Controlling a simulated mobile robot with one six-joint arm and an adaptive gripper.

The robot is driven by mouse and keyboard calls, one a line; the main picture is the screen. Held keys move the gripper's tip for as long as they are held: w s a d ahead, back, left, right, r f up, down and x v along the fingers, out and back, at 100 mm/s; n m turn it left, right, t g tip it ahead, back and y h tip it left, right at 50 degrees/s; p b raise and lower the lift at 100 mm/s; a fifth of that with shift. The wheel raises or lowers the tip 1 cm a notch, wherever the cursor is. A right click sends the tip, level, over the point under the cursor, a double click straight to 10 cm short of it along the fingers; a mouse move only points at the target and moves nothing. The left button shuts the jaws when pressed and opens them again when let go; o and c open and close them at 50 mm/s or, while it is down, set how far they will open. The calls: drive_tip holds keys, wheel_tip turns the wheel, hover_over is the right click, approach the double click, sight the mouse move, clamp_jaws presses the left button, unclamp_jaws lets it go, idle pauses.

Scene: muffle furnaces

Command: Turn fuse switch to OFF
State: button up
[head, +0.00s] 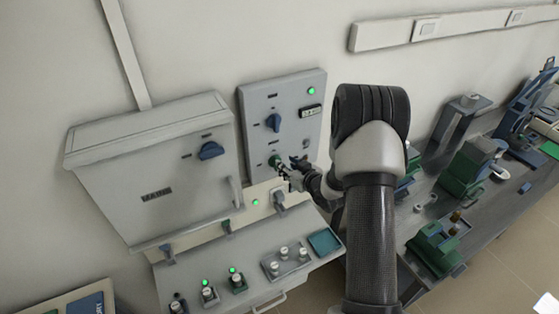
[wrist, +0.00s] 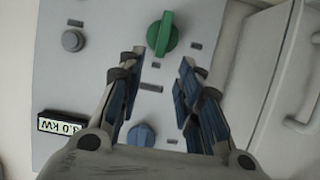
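The grey wall panel (head: 293,90) carries a blue rotary knob (head: 273,122) and, below it, a green rotary knob (head: 274,160). The labels are too small to read, so I cannot tell which is the fuse switch. In the wrist view the panel appears upside down, with the green knob (wrist: 161,34) at the top and the blue knob (wrist: 141,134) at the bottom. My gripper (wrist: 161,57) is open and empty. Its fingertips lie just short of the green knob in the picture, one to each side. In the head view my gripper (head: 284,170) is close to the green knob.
The panel also has a lit green lamp (head: 311,91), a power display (wrist: 62,124) and a grey button (wrist: 73,40). A grey furnace (head: 150,175) with a blue knob stands left. A control desk (head: 225,285) with several switches lies below. A bench with green devices (head: 437,247) is right.

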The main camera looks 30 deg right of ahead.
drive_tip(key=x, duration=0.6)
drive_tip(key=shift+w+f, duration=0.2)
drive_tip(key=shift+w, duration=0.15)
drive_tip(key=shift+c, duration=0.6)
clamp_jaws()
